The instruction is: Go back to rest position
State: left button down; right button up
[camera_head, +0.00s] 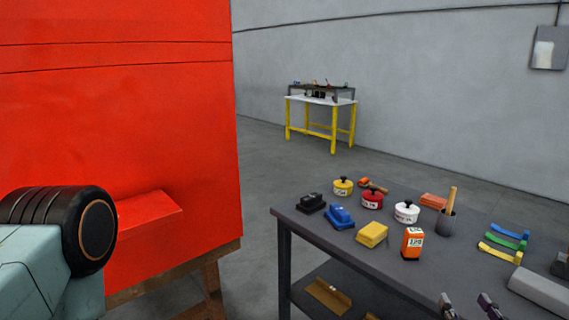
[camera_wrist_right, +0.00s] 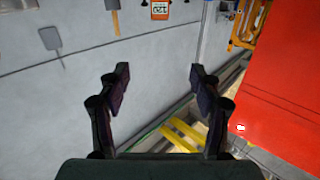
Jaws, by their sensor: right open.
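My right gripper (camera_head: 470,306) shows at the bottom edge of the head view, in front of the dark work table (camera_head: 340,247). Its two dark fingertips are apart with nothing between them. In the right wrist view the same gripper (camera_wrist_right: 160,82) has its fingers spread wide and empty. My left arm comes in at the lower left of the head view, close to the large red panel (camera_head: 130,130). The left gripper itself is out of view.
On the table are an orange box (camera_head: 412,243), a yellow block (camera_head: 372,235), a blue tool (camera_head: 339,217), a white pot (camera_head: 406,212), a red pot (camera_head: 372,199) and coloured strips (camera_head: 500,245). A yellow-legged bench (camera_head: 320,101) stands far back. Floor between is clear.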

jog(key=s+a+f+m+g+y, duration=0.1)
jog(key=a+f+g, duration=0.15)
jog(key=f, duration=0.25)
jog(key=s+a+f+m+g, duration=0.1)
jog(key=s+f+g, duration=0.15)
jog(key=f, duration=0.25)
jog(key=s+a+f+n+g+b, duration=0.1)
jog(key=s+a+f+g+b, duration=0.1)
jog(key=s+f, duration=0.4)
jog(key=s+a+f+g+b, duration=0.2)
jog(key=s+a+f+g, duration=0.2)
jog(key=s, duration=0.6)
jog(key=s+a+f+n+g+b, duration=0.1)
jog(key=s+a+f+g+b, duration=0.1)
jog(key=s+f+g, duration=0.4)
notch_tip(320, 180, down, 3)
jog(key=shift+s+a+n+g+b, duration=0.3)
jog(key=shift+s+a+b, duration=0.15)
jog(key=shift+s, duration=0.75)
jog(key=shift+w+d, duration=0.1)
jog(key=shift+d, duration=0.05)
